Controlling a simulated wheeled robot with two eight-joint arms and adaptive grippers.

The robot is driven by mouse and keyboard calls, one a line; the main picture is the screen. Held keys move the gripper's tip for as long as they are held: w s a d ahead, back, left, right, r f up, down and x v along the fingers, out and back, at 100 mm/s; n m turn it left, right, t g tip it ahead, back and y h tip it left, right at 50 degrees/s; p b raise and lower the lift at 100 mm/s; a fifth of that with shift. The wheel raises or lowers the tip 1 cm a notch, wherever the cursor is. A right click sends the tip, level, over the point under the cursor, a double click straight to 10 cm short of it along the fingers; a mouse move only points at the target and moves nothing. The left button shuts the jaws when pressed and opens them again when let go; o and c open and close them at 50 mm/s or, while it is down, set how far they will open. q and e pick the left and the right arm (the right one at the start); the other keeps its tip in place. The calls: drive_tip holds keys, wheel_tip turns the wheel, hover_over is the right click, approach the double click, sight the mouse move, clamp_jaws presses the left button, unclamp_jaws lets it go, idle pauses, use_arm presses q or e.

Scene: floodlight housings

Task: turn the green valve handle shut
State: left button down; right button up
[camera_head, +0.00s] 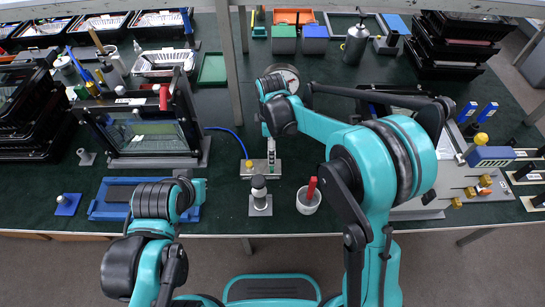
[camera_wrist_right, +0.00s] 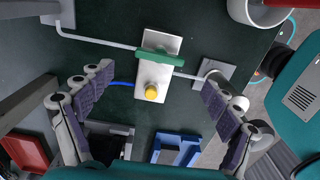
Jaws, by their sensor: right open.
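In the right wrist view the green valve handle (camera_wrist_right: 154,56) is a short bar lying across a pale plate (camera_wrist_right: 165,40), roughly in line with the thin grey pipe (camera_wrist_right: 100,40). A yellow knob (camera_wrist_right: 151,93) sits on the same plate. My right gripper (camera_wrist_right: 158,86) is open and empty, its padded fingers wide apart on either side of the plate. No contact with the handle shows. In the head view the plate (camera_head: 262,170) and yellow knob (camera_head: 248,163) show below my right wrist; I cannot make out the handle there. My left arm is at lower left, its fingers out of sight.
A framed glass panel (camera_head: 150,137) stands left of the valve. A cylinder on a stand (camera_head: 260,197) and a white cup with a red-handled tool (camera_head: 309,200) stand near the front edge. A blue hose (camera_head: 225,132) runs to the valve area. A gauge (camera_head: 285,76) stands behind.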

wheel_tip(320, 180, down, 7)
drive_tip(key=shift+r+b, duration=0.15)
drive_tip(key=shift+b, duration=0.95)
drive_tip(key=c, duration=1.2)
